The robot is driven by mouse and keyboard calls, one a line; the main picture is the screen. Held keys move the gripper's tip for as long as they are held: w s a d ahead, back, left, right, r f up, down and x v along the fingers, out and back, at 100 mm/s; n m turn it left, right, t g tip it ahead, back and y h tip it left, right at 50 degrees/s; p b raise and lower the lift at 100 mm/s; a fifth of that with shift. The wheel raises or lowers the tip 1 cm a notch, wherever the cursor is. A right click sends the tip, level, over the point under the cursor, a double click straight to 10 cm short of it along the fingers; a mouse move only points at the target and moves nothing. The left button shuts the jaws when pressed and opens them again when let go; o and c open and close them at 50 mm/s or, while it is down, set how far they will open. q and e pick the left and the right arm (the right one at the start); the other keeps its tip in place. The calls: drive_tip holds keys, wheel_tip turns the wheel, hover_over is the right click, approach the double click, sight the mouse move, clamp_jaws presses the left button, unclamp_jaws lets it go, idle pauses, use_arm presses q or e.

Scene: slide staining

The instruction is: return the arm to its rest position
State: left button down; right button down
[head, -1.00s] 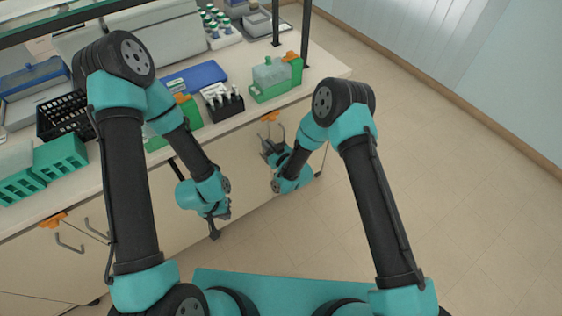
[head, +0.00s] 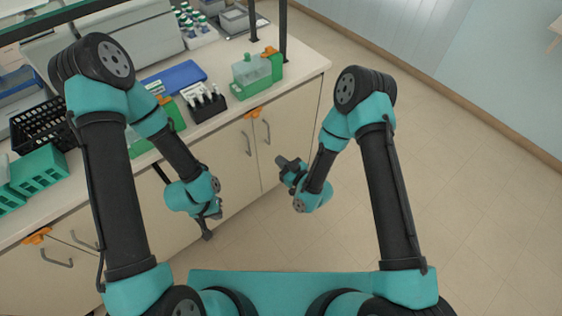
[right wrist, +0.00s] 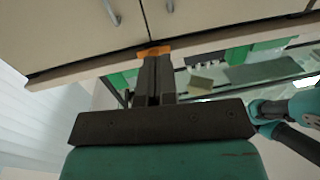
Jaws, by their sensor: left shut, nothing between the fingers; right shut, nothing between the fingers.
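My right gripper (head: 287,166) hangs in front of the cabinet doors, clear of the bench, and is shut and empty. In the right wrist view its fingers (right wrist: 153,75) are together with nothing between them. My left gripper (head: 207,228) points down in front of the bench's cabinet side, at the left of my right gripper. It is shut, and I see nothing held in it. Both grippers are below the bench top's front edge and apart from the things on it.
The floor (head: 470,190) at the right is clear.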

drive_tip(key=shift+d, duration=0.1)
idle(0.4)
drive_tip(key=s+d+f+m+g+h, duration=0.1)
drive_tip(key=d+f+m+g+h, duration=0.25)
drive_tip(key=d, duration=0.45)
drive_tip(key=s+d+f+m+g+h, duration=0.1)
drive_tip(key=s+d+m+g+h, duration=0.4)
drive_tip(key=s+d, duration=1)
drive_tip(key=s+m+g, duration=0.2)
drive_tip(key=g, duration=0.1)
drive_tip(key=shift+s+f, duration=0.15)
drive_tip(key=shift+s, duration=0.05)
use_arm(q)
drive_tip(key=c, duration=1.8)
unclamp_jaws()
use_arm(e)
drive_tip(key=shift+d, duration=0.1)
